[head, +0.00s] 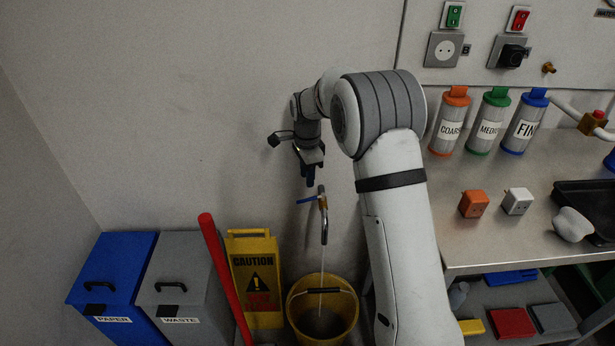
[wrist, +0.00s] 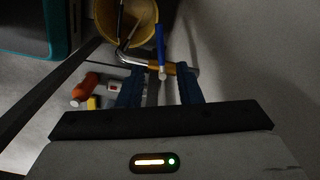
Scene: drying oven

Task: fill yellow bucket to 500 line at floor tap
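The yellow bucket (head: 296,308) stands on the floor below the wall tap, its handle across the mouth. The tap (head: 323,222) has a curved metal spout, a brass body and a blue lever (head: 307,199). A thin stream of water (head: 321,280) runs from the spout into the bucket. The 500 line and exact water level cannot be read. My gripper (head: 309,180) is just above the tap, pointing down. In the wrist view its blue fingers (wrist: 159,88) are apart, with the brass tap body (wrist: 182,67) and blue lever (wrist: 160,42) just beyond them. The bucket (wrist: 104,18) shows at the top.
A yellow caution sign (head: 255,275) and a red pole (head: 222,270) stand left of the bucket. Blue paper (head: 112,265) and grey waste (head: 175,265) bins stand further left. A metal bench (head: 450,215) with bottles and blocks is at right. An orange bottle (wrist: 85,89) shows in the wrist view.

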